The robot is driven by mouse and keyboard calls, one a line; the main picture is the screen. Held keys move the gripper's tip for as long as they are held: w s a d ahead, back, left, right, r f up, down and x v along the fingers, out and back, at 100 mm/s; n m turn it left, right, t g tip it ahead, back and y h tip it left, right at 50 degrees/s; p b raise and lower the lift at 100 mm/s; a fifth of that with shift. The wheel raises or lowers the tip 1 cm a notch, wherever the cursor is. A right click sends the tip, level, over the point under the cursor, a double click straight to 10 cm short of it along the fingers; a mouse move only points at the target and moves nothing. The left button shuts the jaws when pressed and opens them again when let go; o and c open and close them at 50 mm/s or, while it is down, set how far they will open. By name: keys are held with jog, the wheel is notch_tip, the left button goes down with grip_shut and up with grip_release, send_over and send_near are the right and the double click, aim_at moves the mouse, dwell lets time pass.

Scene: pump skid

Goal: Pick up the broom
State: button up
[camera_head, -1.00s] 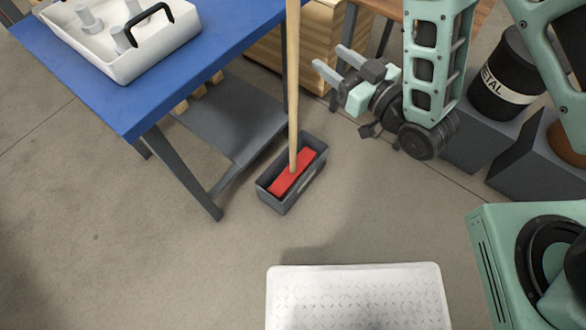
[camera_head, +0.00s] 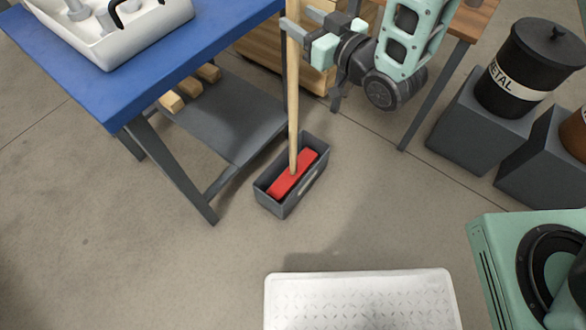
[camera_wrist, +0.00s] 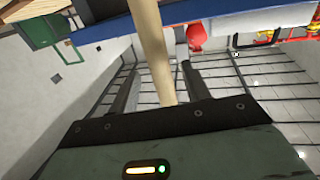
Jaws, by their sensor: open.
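The broom (camera_head: 293,100) stands upright, its pale wooden handle rising out of the top of the head view and its red head resting in a dark grey bin on the floor. My gripper (camera_head: 297,22) is open at the handle, high above the bin. In the wrist view the handle (camera_wrist: 155,50) runs between the two dark fingers of my gripper (camera_wrist: 158,85), with a gap on each side.
The grey bin (camera_head: 264,197) stands beside the blue table (camera_head: 100,100), which carries a white tray (camera_head: 130,47). A wooden crate (camera_head: 262,50) is behind. A black METAL drum (camera_head: 520,75) stands at right. A white textured platform (camera_head: 360,300) lies in front. Floor between is clear.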

aim_at(298, 17)
jog(key=shift+x, duration=1.5)
jog(key=c, duration=1)
jog(key=shift+r, duration=0.1)
